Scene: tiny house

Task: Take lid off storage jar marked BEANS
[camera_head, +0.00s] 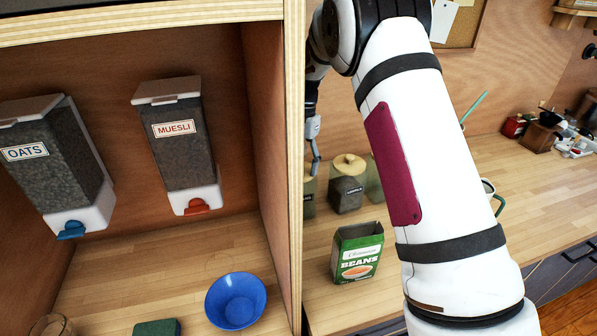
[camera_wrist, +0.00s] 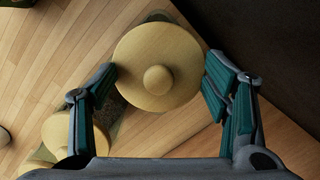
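A round wooden lid with a knob (camera_wrist: 157,67) sits on a glass jar in the wrist view, between the fingers of my gripper (camera_wrist: 161,72). The fingers are open, one on each side of the lid, with no clear grip on it. This jar's label is hidden from above. In the head view my gripper (camera_head: 315,150) is partly cut off by the cabinet edge, above a jar (camera_head: 309,197) that is mostly hidden. A jar with a wooden lid (camera_head: 347,190) stands beside it; its label is too small to read. No jar label reading BEANS can be made out.
A green BEANS carton (camera_head: 358,252) stands in front of the jars. Another glass jar (camera_head: 374,182) is partly behind my arm. Further wooden lids (camera_wrist: 75,138) lie close at lower left in the wrist view. The cabinet's side panel (camera_head: 291,150) is close to my gripper.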

